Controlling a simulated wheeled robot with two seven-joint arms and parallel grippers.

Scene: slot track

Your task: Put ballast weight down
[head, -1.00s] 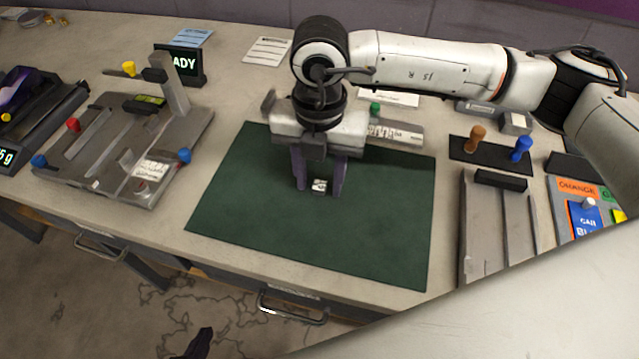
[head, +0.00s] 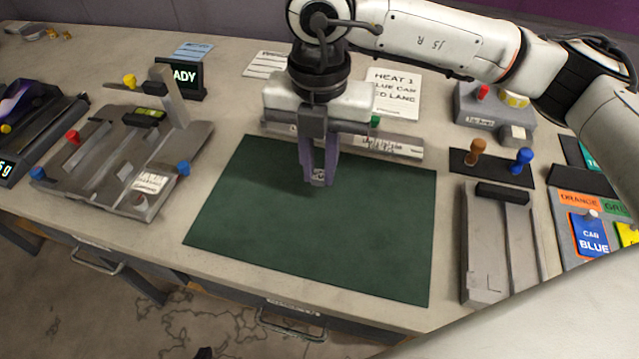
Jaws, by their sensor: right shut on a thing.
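The ballast weight (head: 318,175) is a small pale metal block with dark marking. It shows between the fingertips of my right gripper (head: 318,180), which is shut on it. The fingers point down over the upper middle of the dark green mat (head: 310,235). I cannot tell whether the weight touches the mat or hangs slightly above it. The fingers hide part of the weight. My left gripper is not in view.
A track fixture with knobs (head: 110,165) is at the left, a grey slotted track (head: 480,245) at the right. Brown and blue pegs (head: 522,160) stand on a black plate. Most of the mat is clear.

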